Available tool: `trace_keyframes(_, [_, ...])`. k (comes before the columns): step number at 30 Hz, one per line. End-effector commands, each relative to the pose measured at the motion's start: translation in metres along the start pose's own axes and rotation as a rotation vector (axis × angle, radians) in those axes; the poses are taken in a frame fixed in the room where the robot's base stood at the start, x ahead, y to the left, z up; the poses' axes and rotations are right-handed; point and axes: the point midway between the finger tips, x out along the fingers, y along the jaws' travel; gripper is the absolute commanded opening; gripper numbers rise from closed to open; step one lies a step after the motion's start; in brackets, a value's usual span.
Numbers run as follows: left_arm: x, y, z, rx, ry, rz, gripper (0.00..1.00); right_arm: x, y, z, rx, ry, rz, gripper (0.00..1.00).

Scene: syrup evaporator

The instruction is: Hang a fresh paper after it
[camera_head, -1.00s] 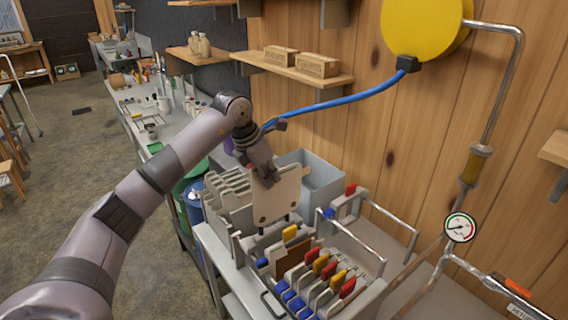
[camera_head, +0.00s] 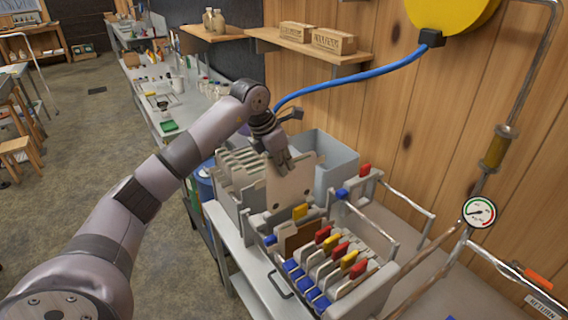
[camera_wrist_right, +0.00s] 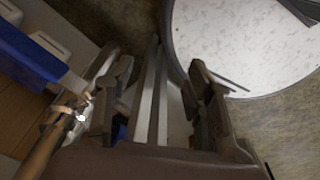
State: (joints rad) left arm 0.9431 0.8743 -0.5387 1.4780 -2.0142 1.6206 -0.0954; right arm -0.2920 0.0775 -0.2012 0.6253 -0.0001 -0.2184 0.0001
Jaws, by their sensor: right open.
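My left gripper (camera_head: 280,160) is shut on the upper edge of a pale paper sheet (camera_head: 290,187) with small holes, which hangs upright. The sheet is between the grey bin of stacked pale sheets (camera_head: 242,168) and the front rack (camera_head: 368,300); whether its lower edge touches anything is hidden. The rack holds several sheets in a row with red, yellow and blue clips (camera_head: 349,259). A brown sheet (camera_head: 301,236) stands at the rack's back end. My right gripper (camera_wrist_right: 160,100) shows only in the right wrist view, its fingers apart; grey metal bars lie between or behind them.
A grey-blue open bin (camera_head: 337,171) stands behind the sheets by the wooden wall. Metal rails (camera_head: 405,208), a dial gauge (camera_head: 479,212) and a pipe are at the right. In the right wrist view a white round surface (camera_wrist_right: 245,45) lies beside the fingers.

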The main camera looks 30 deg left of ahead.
Motion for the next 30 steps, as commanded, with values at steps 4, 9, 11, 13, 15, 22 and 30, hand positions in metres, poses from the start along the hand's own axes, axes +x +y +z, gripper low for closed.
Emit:
trace_keyframes(4, [0.004,0.000,-0.002,0.000,0.001,0.000,0.00,0.003,0.000,0.002,0.000,-0.002,0.000,0.48])
trace_keyframes(9, [0.022,0.000,-0.009,0.000,0.001,0.001,0.00,0.017,-0.001,0.010,0.000,-0.012,-0.001,0.48])
trace_keyframes(11, [0.028,0.000,-0.012,-0.001,0.001,0.001,0.00,0.021,-0.002,0.012,0.000,-0.015,-0.002,0.48])
trace_keyframes(13, [0.035,0.000,-0.015,-0.001,0.001,0.001,0.00,0.026,-0.002,0.014,0.000,-0.017,-0.002,0.48])
trace_keyframes(15, [0.043,0.000,-0.018,-0.001,0.001,0.001,0.00,0.032,-0.002,0.015,0.000,-0.017,-0.002,0.48])
trace_keyframes(22, [0.066,0.000,-0.027,-0.001,0.001,0.000,0.00,0.049,-0.001,0.017,0.001,-0.018,-0.001,0.48])
trace_keyframes(30, [0.094,0.000,-0.038,-0.001,0.001,0.000,0.00,0.069,0.001,0.019,0.000,-0.018,0.002,0.48])
